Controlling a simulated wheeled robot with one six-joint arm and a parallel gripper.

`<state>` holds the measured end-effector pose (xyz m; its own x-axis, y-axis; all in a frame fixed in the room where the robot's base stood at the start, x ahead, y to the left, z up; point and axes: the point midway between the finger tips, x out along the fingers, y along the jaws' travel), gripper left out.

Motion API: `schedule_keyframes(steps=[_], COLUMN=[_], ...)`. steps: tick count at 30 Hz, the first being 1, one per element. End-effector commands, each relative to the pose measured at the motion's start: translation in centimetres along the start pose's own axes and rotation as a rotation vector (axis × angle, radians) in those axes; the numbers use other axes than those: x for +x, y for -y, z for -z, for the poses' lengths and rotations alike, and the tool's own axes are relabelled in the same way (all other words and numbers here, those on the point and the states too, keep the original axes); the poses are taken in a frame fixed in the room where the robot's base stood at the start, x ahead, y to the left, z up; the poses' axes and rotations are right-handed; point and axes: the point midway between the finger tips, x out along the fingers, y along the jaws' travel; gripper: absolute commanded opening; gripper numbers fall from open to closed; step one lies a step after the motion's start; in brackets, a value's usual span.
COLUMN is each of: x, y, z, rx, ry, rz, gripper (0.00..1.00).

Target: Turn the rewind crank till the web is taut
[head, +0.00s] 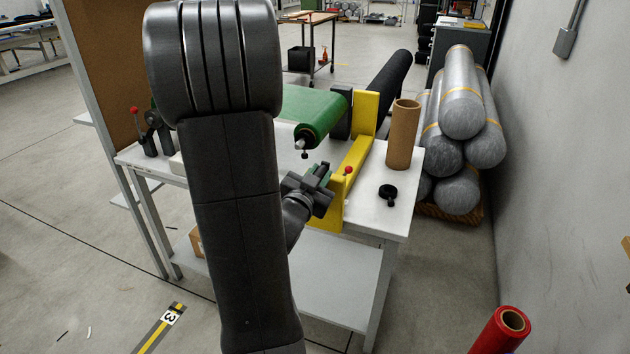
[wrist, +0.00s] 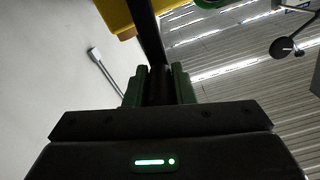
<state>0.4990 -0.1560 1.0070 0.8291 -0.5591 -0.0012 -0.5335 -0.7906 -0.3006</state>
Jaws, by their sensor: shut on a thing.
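My gripper (head: 325,173) is in front of the yellow frame at the table's front edge. In the wrist view, its green fingers (wrist: 160,88) are shut on a dark bar (wrist: 150,38), apparently part of the rewind crank. The bar runs upward out of that view. In the head view, the gripper hides the held part. A green web or covered roll (head: 315,112) lies above the gripper, with a small dark knobbed fitting (head: 304,146) at its near end. I cannot tell how taut the web is.
The yellow frame (head: 352,180) stands close to my gripper, with a red-knobbed lever (head: 348,171). A cardboard tube (head: 403,135) and a black handled part (head: 388,192) are on the white table (head: 375,222) to the right. Wrapped rolls (head: 462,95) are stacked by the wall.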

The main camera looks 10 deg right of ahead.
Motion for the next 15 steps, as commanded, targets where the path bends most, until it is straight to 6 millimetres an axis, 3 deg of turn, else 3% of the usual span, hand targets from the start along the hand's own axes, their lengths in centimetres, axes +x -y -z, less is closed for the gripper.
schedule_keyframes(steps=[15], x=[0.0], y=[-4.8], z=[-0.7], rx=[0.411], ry=[-0.006], rz=[-0.001], gripper=[0.00])
